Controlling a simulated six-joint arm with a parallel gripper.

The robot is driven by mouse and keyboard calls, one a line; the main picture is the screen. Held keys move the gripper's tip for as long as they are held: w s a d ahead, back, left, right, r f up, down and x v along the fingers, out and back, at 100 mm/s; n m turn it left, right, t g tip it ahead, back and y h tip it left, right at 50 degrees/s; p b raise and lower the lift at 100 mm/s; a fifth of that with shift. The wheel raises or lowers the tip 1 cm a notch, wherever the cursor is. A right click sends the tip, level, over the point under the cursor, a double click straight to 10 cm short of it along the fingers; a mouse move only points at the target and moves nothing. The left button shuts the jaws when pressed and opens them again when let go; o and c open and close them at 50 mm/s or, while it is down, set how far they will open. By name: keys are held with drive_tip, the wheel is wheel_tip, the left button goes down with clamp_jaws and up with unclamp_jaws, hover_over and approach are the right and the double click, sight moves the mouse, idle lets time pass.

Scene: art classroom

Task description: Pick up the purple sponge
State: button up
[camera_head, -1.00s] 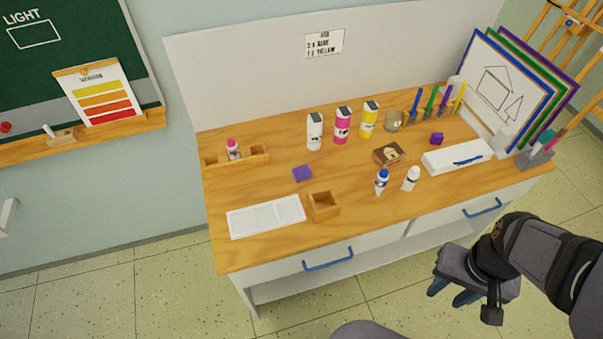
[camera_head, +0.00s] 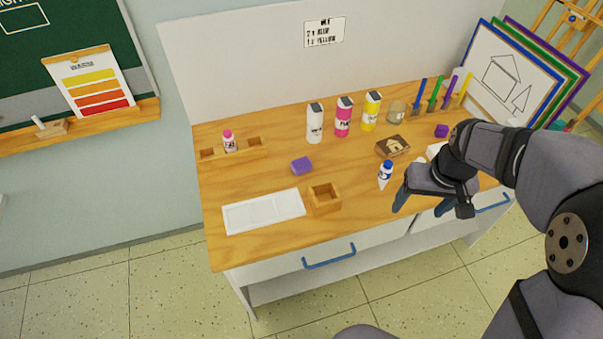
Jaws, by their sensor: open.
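A small purple sponge (camera_head: 302,166) lies on the wooden tabletop, left of the middle, behind a small open wooden box. A second small purple block (camera_head: 441,131) lies farther right near the standing markers; I cannot tell if it is a sponge too. My gripper (camera_head: 422,211) is open and empty at the front edge of the table, right of the blue-capped bottle. It is well to the right of the left purple sponge and apart from it.
A white palette tray (camera_head: 264,212) and the open wooden box (camera_head: 324,198) stand in front of the sponge. A blue-capped bottle (camera_head: 385,174) stands between sponge and gripper. White, pink (camera_head: 344,117) and yellow paint bottles stand behind. A wooden rack (camera_head: 235,149) is left.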

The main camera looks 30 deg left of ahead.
drive_tip(key=w+a+f+n+y+b, duration=0.1)
drive_tip(key=w+a+f+n+b, duration=0.2)
drive_tip(key=a, duration=0.4)
drive_tip(key=w+a+f+b, duration=0.1)
drive_tip(key=w+a+f, duration=0.25)
drive_tip(key=a, duration=0.35)
drive_tip(key=n+t+y+b, duration=0.1)
drive_tip(key=n+y+b, duration=0.1)
drive_tip(key=n+b, duration=0.25)
approach(304, 167)
wheel_tip(304, 167, down, 2)
drive_tip(key=shift+a+f+m+p, duration=0.2)
drive_tip(key=shift+a+f, duration=0.05)
drive_tip(key=shift+f, duration=0.25)
drive_tip(key=shift+a+f+m+p, duration=0.15)
drive_tip(key=shift+a+f, duration=0.1)
drive_tip(key=shift+f, duration=0.2)
drive_tip(key=shift+w+f, duration=0.1)
drive_tip(key=shift+w+a+f+p, duration=0.3)
drive_tip(key=shift+f+p, duration=0.15)
drive_tip(key=shift+f, duration=0.15)
drive_tip(key=shift+w+a+f+p, duration=0.3)
drive_tip(key=shift+f+p, duration=0.15)
drive_tip(key=shift+f, duration=0.1)
drive_tip(key=shift+x, duration=1.15)
drive_tip(key=shift+c, duration=0.6)
drive_tip(key=c, duration=1)
